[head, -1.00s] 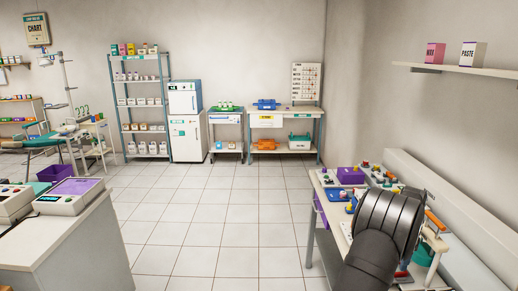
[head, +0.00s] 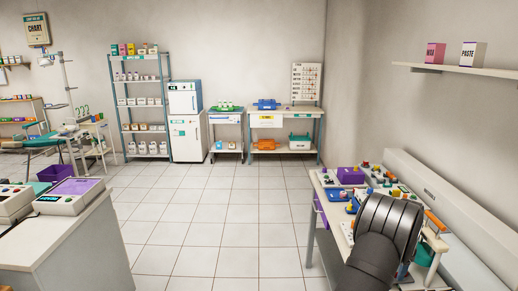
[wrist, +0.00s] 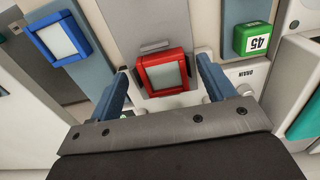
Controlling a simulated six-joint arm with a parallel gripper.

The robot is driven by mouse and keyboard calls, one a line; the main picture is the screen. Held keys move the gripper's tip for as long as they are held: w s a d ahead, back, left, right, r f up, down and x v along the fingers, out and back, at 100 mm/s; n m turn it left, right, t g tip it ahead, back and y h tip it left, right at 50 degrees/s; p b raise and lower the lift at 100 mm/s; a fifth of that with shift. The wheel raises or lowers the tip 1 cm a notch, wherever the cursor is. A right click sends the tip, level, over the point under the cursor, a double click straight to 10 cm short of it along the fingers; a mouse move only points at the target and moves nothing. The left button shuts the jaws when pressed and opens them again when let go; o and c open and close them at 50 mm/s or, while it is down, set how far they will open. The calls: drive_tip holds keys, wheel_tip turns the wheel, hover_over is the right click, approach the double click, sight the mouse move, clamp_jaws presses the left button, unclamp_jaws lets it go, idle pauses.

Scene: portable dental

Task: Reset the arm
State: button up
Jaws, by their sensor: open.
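My gripper (wrist: 165,95) shows in the wrist view with its two blue fingers wide apart. It is open. A red-framed block with a grey face (wrist: 164,74) lies between and beyond the fingertips; I cannot tell how far below them it is. In the head view my dark ribbed arm (head: 385,228) reaches over the workbench (head: 325,185) at the right, and the gripper itself is hidden behind it.
In the wrist view a blue-framed block (wrist: 58,39) lies upper left and a green block marked 45 (wrist: 252,38) upper right. A purple bin (head: 351,175) stands on the bench. A wall shelf (head: 460,71) is above. The floor left of the bench is clear.

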wheel_tip(320, 180, up, 16)
drive_tip(key=r, duration=0.1)
wheel_tip(320, 180, down, 18)
drive_tip(key=shift+f, duration=0.15)
wheel_tip(320, 180, up, 8)
drive_tip(key=shift+s+d, duration=0.1)
drive_tip(key=s+d, duration=0.2)
drive_tip(key=s, duration=0.9)
drive_tip(key=s+d+r, duration=0.1)
drive_tip(key=s+d, duration=0.1)
drive_tip(key=s, duration=0.9)
drive_tip(key=shift+s+d+r, duration=0.15)
drive_tip(key=shift+s+d, duration=0.15)
drive_tip(key=shift+o, duration=0.5)
